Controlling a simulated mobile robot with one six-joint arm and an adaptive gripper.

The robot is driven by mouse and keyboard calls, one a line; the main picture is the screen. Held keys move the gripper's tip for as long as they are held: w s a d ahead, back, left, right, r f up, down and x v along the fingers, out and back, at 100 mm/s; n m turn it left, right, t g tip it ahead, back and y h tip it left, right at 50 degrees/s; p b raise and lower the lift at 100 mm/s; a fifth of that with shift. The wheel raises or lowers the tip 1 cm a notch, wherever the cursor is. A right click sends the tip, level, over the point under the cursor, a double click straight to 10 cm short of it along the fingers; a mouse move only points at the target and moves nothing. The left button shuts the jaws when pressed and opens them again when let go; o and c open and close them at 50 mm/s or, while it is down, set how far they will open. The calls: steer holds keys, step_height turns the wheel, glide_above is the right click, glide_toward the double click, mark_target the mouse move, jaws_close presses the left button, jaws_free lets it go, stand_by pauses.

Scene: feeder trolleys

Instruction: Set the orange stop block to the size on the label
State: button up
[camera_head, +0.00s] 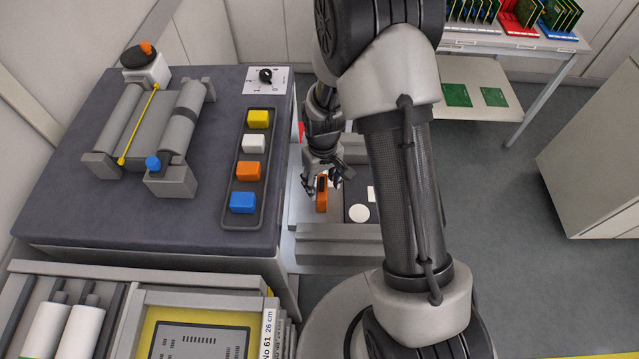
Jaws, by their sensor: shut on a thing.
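The orange stop block (321,199) stands on a pale tray or trolley (301,213) just right of the dark table. My gripper (321,180) reaches down from above and is shut on the block's upper part. The fingers and my arm hide part of the block and of the surface around it. A white label (268,333) at the bottom reads "NO 61" and "26 cm". No size scale beside the block is readable from here.
The dark table (60,190) holds a roller device (150,125), a tray (229,207) of yellow, white, orange and blue blocks, and a black knob (265,75). A black panel with white shapes (358,213) lies right of the block. Grey floor lies right of my arm.

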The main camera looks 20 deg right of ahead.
steer(key=shift+s+d, duration=0.3)
steer(key=shift+d, duration=0.6)
steer(key=shift+s+d, duration=0.2)
steer(key=shift+d, duration=0.25)
steer(key=o, duration=0.9)
step_height(320, 180, up, 6)
steer(key=p, duration=0.4)
